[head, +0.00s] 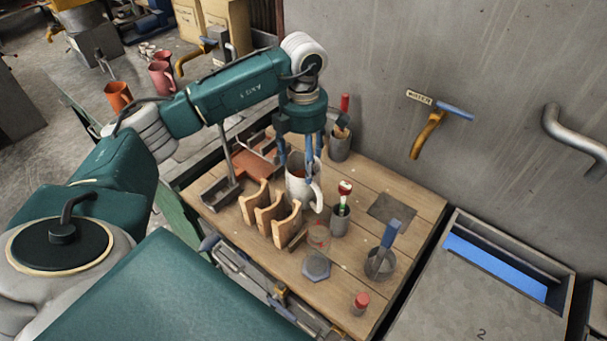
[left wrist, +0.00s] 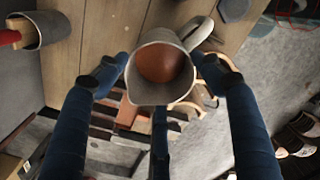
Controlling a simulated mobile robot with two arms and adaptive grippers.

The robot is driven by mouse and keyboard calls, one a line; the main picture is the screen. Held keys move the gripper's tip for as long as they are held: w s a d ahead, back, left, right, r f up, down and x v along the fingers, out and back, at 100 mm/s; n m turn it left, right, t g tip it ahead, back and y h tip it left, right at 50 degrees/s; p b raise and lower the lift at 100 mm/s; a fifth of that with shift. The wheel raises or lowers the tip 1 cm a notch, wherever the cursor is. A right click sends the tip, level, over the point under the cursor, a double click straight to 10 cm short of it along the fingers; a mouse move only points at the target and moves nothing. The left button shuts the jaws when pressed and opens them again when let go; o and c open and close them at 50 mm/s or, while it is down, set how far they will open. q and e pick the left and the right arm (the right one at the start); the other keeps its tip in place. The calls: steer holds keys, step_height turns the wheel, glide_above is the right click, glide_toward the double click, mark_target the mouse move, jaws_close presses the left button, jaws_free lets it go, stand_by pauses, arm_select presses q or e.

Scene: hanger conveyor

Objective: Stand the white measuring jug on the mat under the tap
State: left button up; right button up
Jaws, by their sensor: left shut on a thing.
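The white measuring jug (head: 297,188) hangs from my left gripper (head: 298,168) above the workbench, its handle toward the right of the head view. My left gripper's blue fingers close around the jug. In the left wrist view the jug (left wrist: 160,72) sits between the fingers, its open mouth facing the camera and a reddish-brown round patch inside. The tap (head: 430,132), yellow with a blue lever, is on the wall under a WATER label. A dark square mat (head: 392,209) lies on the bench below it, bare and apart from the jug. My right gripper is not in view.
Wooden curved holders (head: 270,215) stand beside the jug. Grey cups with tools (head: 340,220) (head: 380,263) stand between jug and mat and nearer the front. A hexagonal block (head: 316,267) and red-capped item (head: 360,303) are in front. A grey basin (head: 500,262) lies right.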

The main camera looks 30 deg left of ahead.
arm_select(q)
step_height(320, 180, up, 14)
steer(key=b, duration=0.1)
steer(key=shift+r, duration=0.15)
